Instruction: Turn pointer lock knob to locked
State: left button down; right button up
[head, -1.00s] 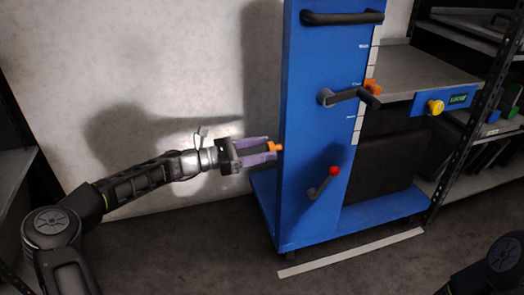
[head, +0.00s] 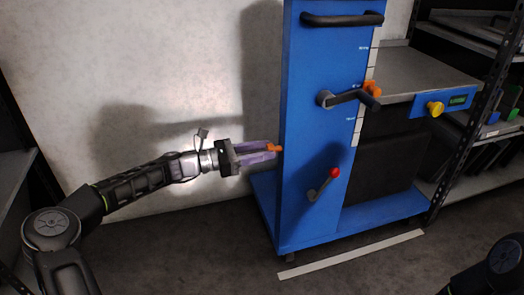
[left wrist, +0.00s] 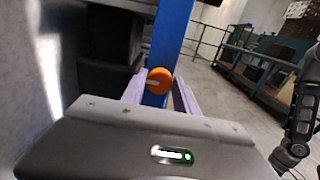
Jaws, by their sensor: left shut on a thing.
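An orange knob (head: 276,148) sticks out from the left side of a blue lift column (head: 310,120); I take it as the pointer lock knob. My left gripper (head: 272,150), with purple fingers, is shut on this knob from the left. In the left wrist view the knob's round orange face (left wrist: 159,80) with a pale mark sits between the two fingers (left wrist: 160,92). The part of the knob against the column is hidden. An orange pointer (head: 372,87) sits on the white scale of the column. My right gripper is out of view.
A black crank handle (head: 350,97) and a red-tipped lever (head: 325,182) stand out from the column front. A black bar handle (head: 342,18) is above. A grey platform with a yellow knob (head: 435,108) is right. Shelving (head: 470,130) stands beyond. Floor in front is open.

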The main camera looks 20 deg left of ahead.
pick_arm(q)
jog(key=shift+m+p, duration=0.3)
jog(key=shift+m, duration=0.2)
jog(key=m, duration=0.5)
jog(key=m+b, duration=0.1)
jog(key=m, duration=1)
jog(key=shift+s+d+f+m+b, duration=0.1)
jog(key=shift+s+f+m+b, duration=0.05)
jog(key=shift+f+m+b, duration=0.2)
jog(key=shift+r+m, duration=0.1)
jog(key=shift+m, duration=0.15)
jog(key=c, duration=0.9)
grip_release()
jog(key=shift+c, duration=0.2)
